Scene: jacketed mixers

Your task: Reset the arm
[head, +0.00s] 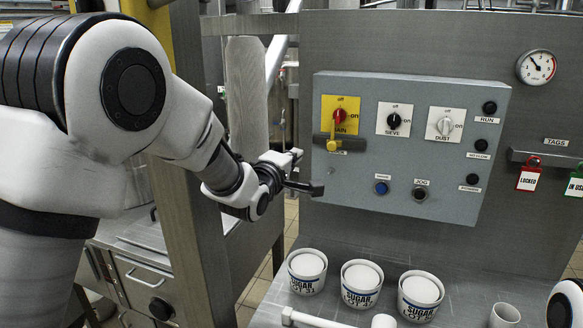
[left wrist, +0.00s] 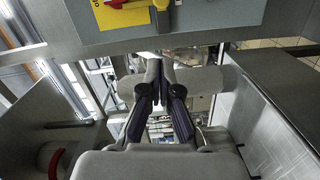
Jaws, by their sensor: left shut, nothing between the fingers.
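My left arm comes in from the left in the head view and reaches toward the grey control panel (head: 405,150). My left gripper (head: 318,189) is shut and empty, in front of the panel's lower left edge and apart from the sugar tubs below. In the left wrist view the gripper (left wrist: 163,62) has its fingertips together with nothing between them. The panel's yellow main switch plate (head: 341,112) has a red knob and a yellow piece hanging below it; this plate also shows at the top of the left wrist view (left wrist: 118,16). My right gripper is not clearly in view.
Three sugar tubs (head: 307,272) and a small cup (head: 505,316) stand on the steel bench (head: 462,285). A steel post (head: 190,200) stands close beside my left arm. Red (head: 529,178) and green (head: 575,184) tags hang at the right below a gauge (head: 537,67).

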